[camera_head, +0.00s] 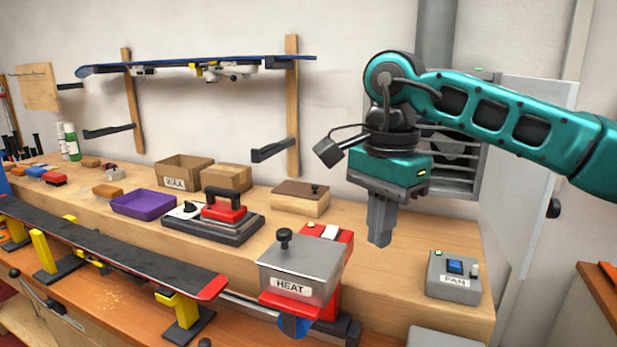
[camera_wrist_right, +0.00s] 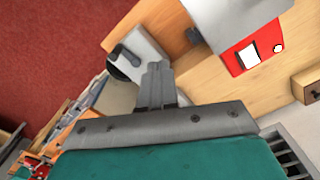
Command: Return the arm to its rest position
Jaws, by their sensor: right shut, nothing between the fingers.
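My right arm comes in from the right in the head view, teal with black joints. Its gripper (camera_head: 379,240) points straight down above the right part of the wooden bench (camera_head: 400,270), with its fingers shut and empty. My left gripper is in neither view.
A ski or board (camera_head: 110,243) lies on yellow supports along the bench front. A red iron (camera_head: 224,206), a purple tray (camera_head: 142,203), a WAX box (camera_head: 183,170) and a wooden box (camera_head: 300,198) stand left of the gripper. A grey vent (camera_head: 450,165) is behind the arm.

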